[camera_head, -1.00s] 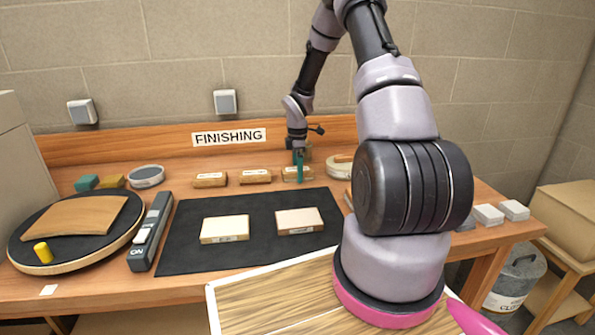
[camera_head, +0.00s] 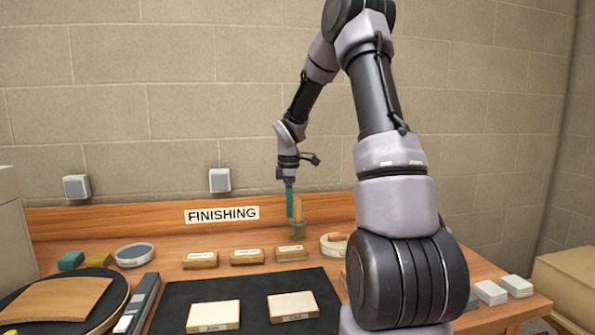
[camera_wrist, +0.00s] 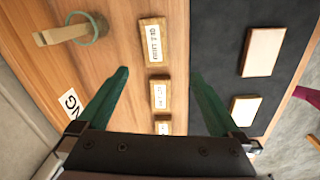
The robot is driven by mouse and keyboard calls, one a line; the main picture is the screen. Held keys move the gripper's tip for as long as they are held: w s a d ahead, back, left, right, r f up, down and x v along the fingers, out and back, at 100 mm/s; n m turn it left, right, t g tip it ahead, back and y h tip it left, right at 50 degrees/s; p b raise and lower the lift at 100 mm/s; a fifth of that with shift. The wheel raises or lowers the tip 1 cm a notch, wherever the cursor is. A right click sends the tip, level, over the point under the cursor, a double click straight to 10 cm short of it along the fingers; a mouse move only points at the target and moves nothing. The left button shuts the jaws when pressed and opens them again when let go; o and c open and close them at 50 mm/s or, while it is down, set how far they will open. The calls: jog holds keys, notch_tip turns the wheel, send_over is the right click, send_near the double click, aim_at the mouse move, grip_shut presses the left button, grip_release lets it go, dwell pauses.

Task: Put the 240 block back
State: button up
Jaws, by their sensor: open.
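Three wooden blocks with white labels stand in a row on the bench behind the black mat: a left one (camera_head: 200,260), a middle one (camera_head: 247,257) and a right one (camera_head: 291,253). The wrist view shows the same row, with one block (camera_wrist: 150,42) nearest. The labels are too small or blurred for me to tell which block is 240. My gripper (camera_head: 290,214) points down well above the right block, apart from it. In the wrist view its green fingers (camera_wrist: 158,75) are spread with nothing between them.
Two pale blocks (camera_head: 213,316) (camera_head: 293,306) lie on the black mat (camera_head: 255,290). A cup with a stick (camera_head: 297,230) stands behind the right block, close to my gripper. A round dish (camera_head: 334,245) is to its right. The FINISHING sign (camera_head: 222,214) is on the backboard.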

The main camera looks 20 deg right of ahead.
jog(key=s+a+r+m+t, duration=0.25)
jog(key=s+r+m, duration=0.35)
jog(key=s+r, duration=0.35)
jog(key=s+a+r+m+t, duration=0.2)
jog(key=s+a+r+m, duration=0.3)
jog(key=s+r, duration=0.45)
jog(key=s+a+r+m+t+y, duration=0.1)
jog(key=s+r+m+t+y, duration=0.1)
jog(key=s+m, duration=0.4)
jog(key=s, duration=0.3)
jog(key=shift+s+a+r+m, duration=0.15)
jog(key=shift+s+r+m, duration=0.1)
jog(key=shift+r+m, duration=0.15)
jog(key=shift+s, duration=0.1)
